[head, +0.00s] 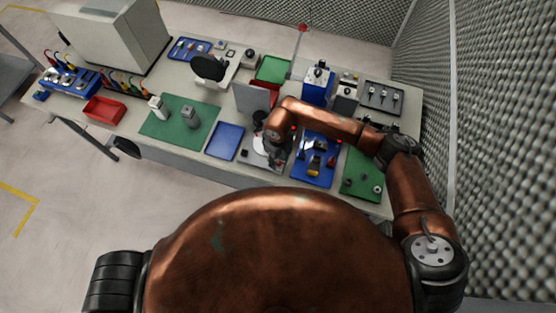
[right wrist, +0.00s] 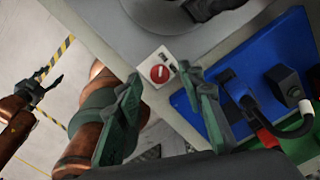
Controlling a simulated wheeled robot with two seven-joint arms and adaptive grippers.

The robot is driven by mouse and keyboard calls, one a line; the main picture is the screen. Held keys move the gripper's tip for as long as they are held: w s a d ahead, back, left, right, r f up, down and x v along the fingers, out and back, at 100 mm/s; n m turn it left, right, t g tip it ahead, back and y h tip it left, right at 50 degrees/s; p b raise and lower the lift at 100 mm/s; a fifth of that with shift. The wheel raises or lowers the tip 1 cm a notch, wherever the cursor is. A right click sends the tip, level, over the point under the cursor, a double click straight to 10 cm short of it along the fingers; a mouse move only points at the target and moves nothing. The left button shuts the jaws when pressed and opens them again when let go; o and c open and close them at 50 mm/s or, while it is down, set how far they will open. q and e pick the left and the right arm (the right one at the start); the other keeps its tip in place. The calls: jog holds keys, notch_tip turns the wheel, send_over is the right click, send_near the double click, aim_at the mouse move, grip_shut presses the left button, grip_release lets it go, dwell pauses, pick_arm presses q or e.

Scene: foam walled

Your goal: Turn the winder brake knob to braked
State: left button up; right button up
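The winder brake knob (right wrist: 159,73) is a round red knob with a pale pointer mark on a small white plate. It sits on the edge of the grey winder base (right wrist: 130,38) in the right wrist view. My right gripper (right wrist: 166,80) is open, with one dark green finger on each side of the knob's line of sight; I cannot tell whether either touches it. In the head view my right gripper (head: 274,158) is over the winder, and the knob is hidden there. My left gripper (right wrist: 44,88) hangs at the left of the right wrist view, apparently open and empty.
A blue tray (head: 225,141) lies left of the winder. A blue fixture board (right wrist: 240,75) with black blocks and a red-and-black handle lies close on the right. A green mat (head: 362,172) is farther right, beside the foam wall (head: 500,120).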

jog(key=shift+f, duration=0.85)
jog(key=shift+c, duration=0.4)
grip_shut()
